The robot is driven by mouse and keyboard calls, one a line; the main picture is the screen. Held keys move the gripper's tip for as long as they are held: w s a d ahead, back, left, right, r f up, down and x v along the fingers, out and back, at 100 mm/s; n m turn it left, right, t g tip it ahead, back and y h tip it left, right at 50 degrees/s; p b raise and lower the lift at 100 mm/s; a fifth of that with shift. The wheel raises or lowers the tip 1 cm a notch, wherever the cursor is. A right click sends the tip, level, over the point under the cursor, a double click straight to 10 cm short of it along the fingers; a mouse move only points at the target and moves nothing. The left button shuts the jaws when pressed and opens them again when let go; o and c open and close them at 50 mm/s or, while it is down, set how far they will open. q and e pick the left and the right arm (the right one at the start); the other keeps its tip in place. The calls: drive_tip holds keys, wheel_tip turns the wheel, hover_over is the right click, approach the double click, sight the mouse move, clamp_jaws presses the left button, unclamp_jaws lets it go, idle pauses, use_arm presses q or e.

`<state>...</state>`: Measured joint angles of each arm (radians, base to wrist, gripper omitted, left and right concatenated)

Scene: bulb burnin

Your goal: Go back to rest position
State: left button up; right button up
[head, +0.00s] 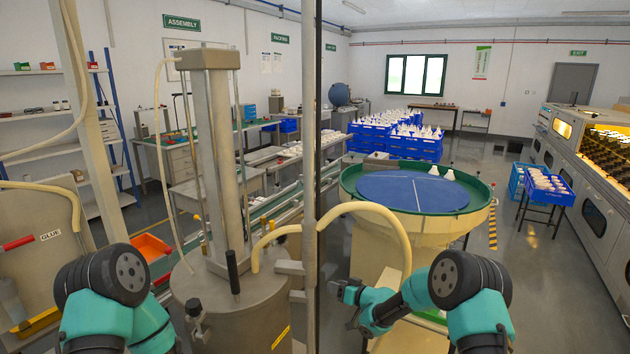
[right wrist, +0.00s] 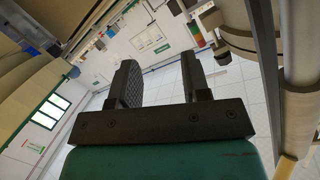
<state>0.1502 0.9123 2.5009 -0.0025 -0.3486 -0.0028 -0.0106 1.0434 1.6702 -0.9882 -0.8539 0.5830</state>
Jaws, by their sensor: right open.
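My right arm comes in from the right, and its gripper (head: 346,291) is beside the grey post, in front of the round table machine. In the right wrist view the two dark fingers (right wrist: 158,72) stand apart with nothing between them, so it is open and empty. My left arm shows at the lower left as teal links and a dark joint. Its gripper is out of view.
A tall beige machine with a round drum (head: 228,305) and hoses stands between my arms. A round table with a blue disc (head: 412,190) and green rim is right of centre. Blue crates (head: 395,146) of white bulbs stand behind. Open floor (head: 520,270) lies at right.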

drive_tip(key=s+d+f+m+g+h, duration=0.25)
drive_tip(key=s+d+f, duration=0.25)
drive_tip(key=s+f, duration=0.3)
drive_tip(key=s+d+f+m+g+h, duration=0.1)
drive_tip(key=s+d+f+m+h, duration=0.15)
drive_tip(key=s+d+f, duration=0.55)
drive_tip(key=s+d+f+m+g+h, duration=0.1)
drive_tip(key=s+g, duration=0.2)
drive_tip(key=s, duration=1.1)
drive_tip(key=s+d+f+g+h, duration=0.1)
drive_tip(key=s+g+h, duration=0.1)
drive_tip(key=s, duration=1.3)
drive_tip(key=shift+s+d+m+g, duration=0.25)
drive_tip(key=shift+m+g, duration=0.15)
drive_tip(key=shift+g, duration=0.15)
drive_tip(key=shift+w+f, duration=0.1)
drive_tip(key=shift+w, duration=0.05)
